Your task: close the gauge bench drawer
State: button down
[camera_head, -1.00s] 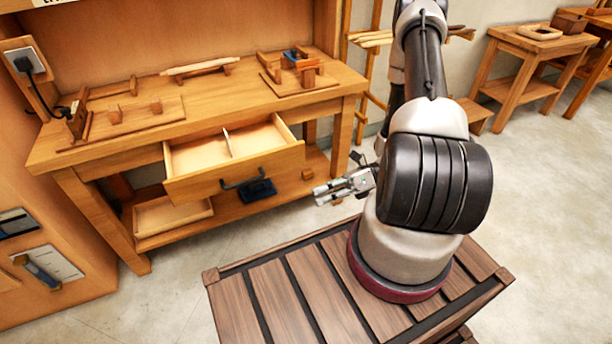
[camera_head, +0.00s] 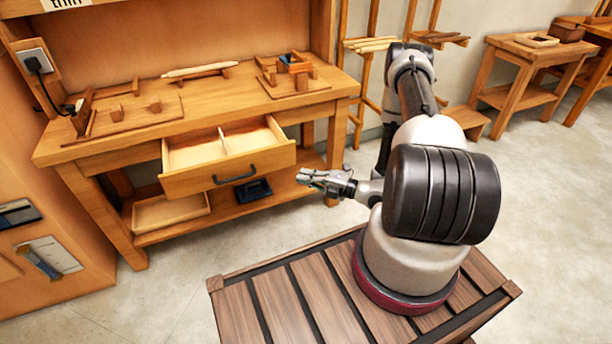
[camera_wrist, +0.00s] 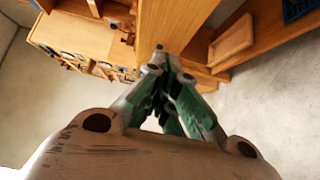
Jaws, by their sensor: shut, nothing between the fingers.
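The gauge bench drawer (camera_head: 186,184) is pulled out from under the bench top. Its inside shows, split by a thin divider, and a dark bar handle (camera_head: 235,174) is on its front. My gripper (camera_head: 304,176) is shut and empty. In the head view it appears just right of the drawer front's right end, with a small gap in the picture; how far apart they are in depth I cannot tell. In the wrist view the closed fingers (camera_wrist: 158,58) point toward a wooden panel, probably the drawer front; the handle does not show there.
The bench top (camera_head: 215,105) carries wooden fixtures. A wooden tray (camera_head: 170,210) and a dark blue item (camera_head: 253,191) are on the lower shelf. A slatted wooden platform (camera_head: 290,300) is under my arm. Open floor lies between it and the bench.

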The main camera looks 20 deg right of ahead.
aim_at(268, 161)
jog(key=w+a, duration=0.1)
jog(key=w, duration=0.2)
jog(key=w+a, duration=0.2)
jog(key=w, duration=0.1)
jog(key=w+a, duration=0.2)
jog(key=w, duration=0.1)
jog(key=shift+d, duration=0.1)
